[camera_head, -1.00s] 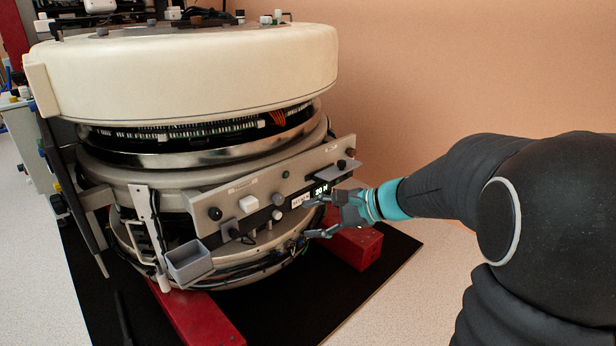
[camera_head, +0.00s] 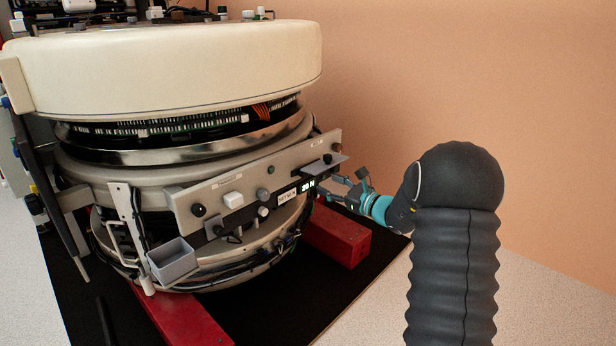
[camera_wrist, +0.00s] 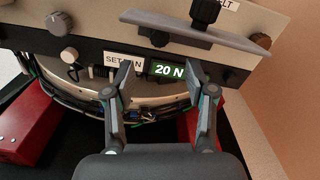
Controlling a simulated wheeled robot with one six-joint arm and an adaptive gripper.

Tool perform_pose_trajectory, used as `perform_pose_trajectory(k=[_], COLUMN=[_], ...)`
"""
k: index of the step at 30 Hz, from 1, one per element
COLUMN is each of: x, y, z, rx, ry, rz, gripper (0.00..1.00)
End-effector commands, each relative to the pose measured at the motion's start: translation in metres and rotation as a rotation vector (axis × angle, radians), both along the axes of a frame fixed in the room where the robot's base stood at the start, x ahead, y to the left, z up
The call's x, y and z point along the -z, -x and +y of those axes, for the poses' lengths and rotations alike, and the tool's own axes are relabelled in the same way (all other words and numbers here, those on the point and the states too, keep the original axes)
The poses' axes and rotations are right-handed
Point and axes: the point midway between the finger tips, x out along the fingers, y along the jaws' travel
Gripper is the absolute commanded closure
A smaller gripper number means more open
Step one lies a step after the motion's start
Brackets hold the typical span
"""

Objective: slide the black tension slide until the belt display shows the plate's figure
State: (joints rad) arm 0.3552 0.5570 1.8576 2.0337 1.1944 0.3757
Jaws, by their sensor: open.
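The black tension slide (camera_wrist: 205,12) appears to be the black knob above a grey ledge (camera_wrist: 165,27) in the wrist view, beside a label ending in "LT". The knob also shows at the panel's right end in the head view (camera_head: 327,158). The belt display (camera_wrist: 169,71) reads "20 N" in the wrist view. The plate (camera_wrist: 117,60) left of it starts with "SET"; a finger hides its figure. My gripper (camera_wrist: 160,80) is open and empty, its fingers either side of the display and below the knob. In the head view my gripper (camera_head: 342,186) is at the panel's right end.
The grey panel (camera_head: 240,178) carries several other knobs and a white block (camera_head: 233,200). A grey open bin (camera_head: 173,262) hangs at its left end. A red block (camera_head: 338,241) stands below my gripper. Free room lies to the right, towards the wall.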

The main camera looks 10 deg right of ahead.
Motion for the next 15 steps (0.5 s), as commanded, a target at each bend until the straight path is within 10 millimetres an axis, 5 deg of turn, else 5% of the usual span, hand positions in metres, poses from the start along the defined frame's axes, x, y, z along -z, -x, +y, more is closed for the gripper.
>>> perform_pose_trajectory(k=[15], x=[0.000], y=[-0.066], z=[0.049], rx=[-0.002], ry=[0.001], rz=[0.000], gripper=[0.45])
